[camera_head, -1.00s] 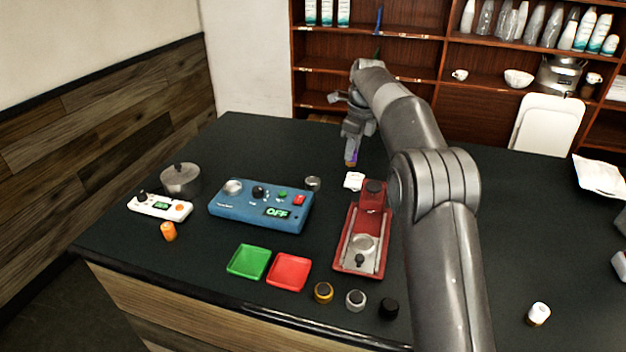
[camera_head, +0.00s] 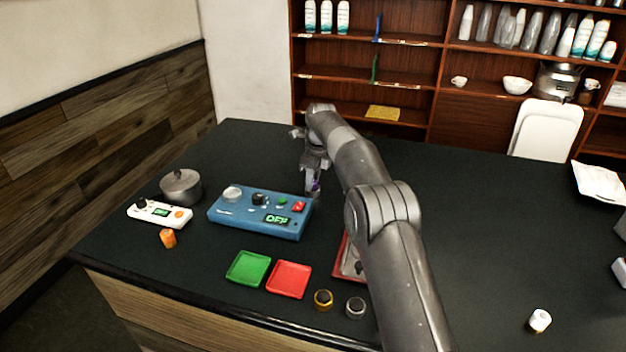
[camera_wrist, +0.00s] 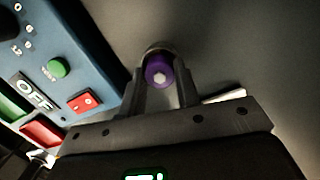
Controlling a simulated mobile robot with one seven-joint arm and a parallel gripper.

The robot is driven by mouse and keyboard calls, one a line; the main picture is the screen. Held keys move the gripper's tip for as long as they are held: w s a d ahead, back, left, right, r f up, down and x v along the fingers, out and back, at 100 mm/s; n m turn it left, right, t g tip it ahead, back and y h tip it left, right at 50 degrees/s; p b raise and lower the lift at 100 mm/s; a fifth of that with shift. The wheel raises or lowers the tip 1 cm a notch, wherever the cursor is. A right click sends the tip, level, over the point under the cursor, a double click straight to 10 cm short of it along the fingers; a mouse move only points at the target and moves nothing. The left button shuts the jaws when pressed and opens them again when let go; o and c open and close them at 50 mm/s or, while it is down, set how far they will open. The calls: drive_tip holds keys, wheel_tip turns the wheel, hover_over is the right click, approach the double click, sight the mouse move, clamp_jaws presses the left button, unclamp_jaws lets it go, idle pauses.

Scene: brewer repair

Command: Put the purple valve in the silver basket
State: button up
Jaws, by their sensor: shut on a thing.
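My gripper (camera_head: 313,190) is shut on the purple valve (camera_wrist: 158,72), just right of the blue control box. In the head view only a small purple patch of the valve (camera_head: 315,187) shows between the fingers. In the wrist view the valve's round end, with a pale centre, faces the camera between both fingers. In the head view my gripper covers that spot.
The blue control box (camera_head: 258,213) reading OFF stands close left of my gripper. A green tray (camera_head: 247,268) and a red tray (camera_head: 289,280) lie in front. A red stand (camera_head: 346,262) is partly behind my arm. The dark table is clear behind my gripper.

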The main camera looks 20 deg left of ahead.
drive_tip(key=shift+f, duration=0.15)
drive_tip(key=shift+f, duration=0.4)
drive_tip(key=o, duration=1.1)
drive_tip(key=shift+s+f, duration=0.15)
drive_tip(key=shift+f, duration=0.2)
drive_tip(key=shift+c, duration=0.2)
drive_tip(key=shift+r, duration=0.1)
wheel_tip(320, 180, up, 13)
drive_tip(key=d, duration=0.1)
drive_tip(key=shift+d, duration=0.2)
drive_tip(key=shift+r, duration=0.15)
